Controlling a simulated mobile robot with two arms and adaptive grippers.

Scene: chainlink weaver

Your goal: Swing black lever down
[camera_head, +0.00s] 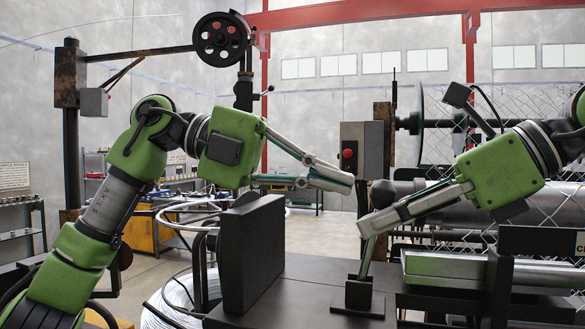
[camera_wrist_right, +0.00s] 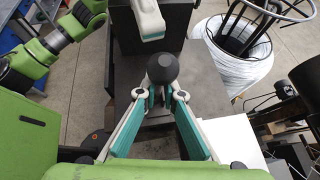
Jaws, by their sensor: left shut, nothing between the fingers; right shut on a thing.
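The black lever has a round black knob (camera_head: 382,193), a metal shaft (camera_head: 367,258) and a dark base bracket (camera_head: 358,296) on the black bench. The lever stands up and leans slightly right toward its top. My right gripper (camera_head: 368,226) reaches in from the right and is shut on the lever just below the knob. In the right wrist view the knob (camera_wrist_right: 162,68) shows just beyond the fingertips (camera_wrist_right: 160,95). My left gripper (camera_head: 346,182) is shut and empty, above and left of the knob; its pale tip also shows in the right wrist view (camera_wrist_right: 149,22).
A dark upright block (camera_head: 252,255) stands on the bench left of the lever. A grey box with a red button (camera_head: 348,153) is behind. A white wire coil (camera_head: 178,300) lies lower left. Chain-link mesh (camera_head: 510,85) and machinery fill the right.

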